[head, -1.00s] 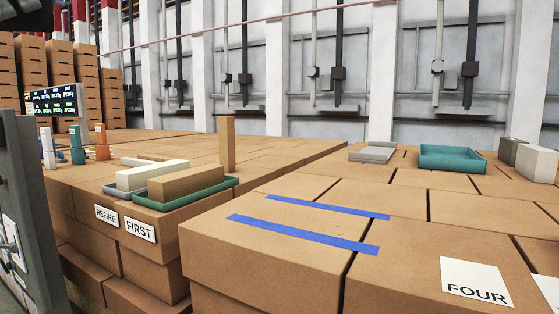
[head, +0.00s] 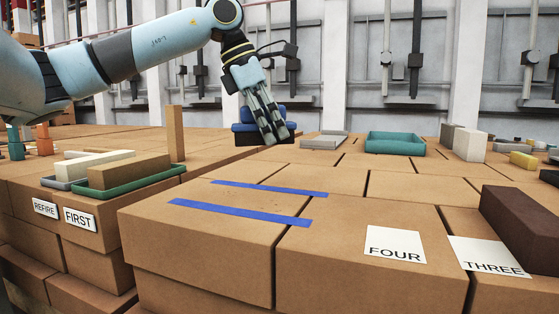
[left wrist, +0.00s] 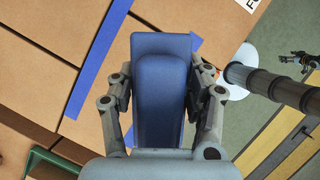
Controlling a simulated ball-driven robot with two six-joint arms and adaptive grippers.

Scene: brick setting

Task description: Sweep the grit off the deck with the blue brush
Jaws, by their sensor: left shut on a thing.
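The blue brush (head: 243,127) has a blue body with a dark underside. My left gripper (head: 268,128) is shut on it, over the far part of the brick stack. In the left wrist view the brush (left wrist: 161,85) sits between both fingers. I cannot tell whether its underside touches the bricks. The deck (head: 205,231) is a brown brick top with two blue tape strips, the far one (head: 270,188) and the near one (head: 240,212). Tiny dark specks of grit (head: 238,193) lie near and between the strips. My right gripper is not in view.
A green tray (head: 130,185) with bricks stands left, beside an upright brick (head: 176,133). A grey tray (head: 323,140) and a teal tray (head: 395,143) stand at the back. FOUR (head: 395,244) and THREE (head: 489,257) cards lie right, near a dark brick (head: 519,220). The brick tops between are clear.

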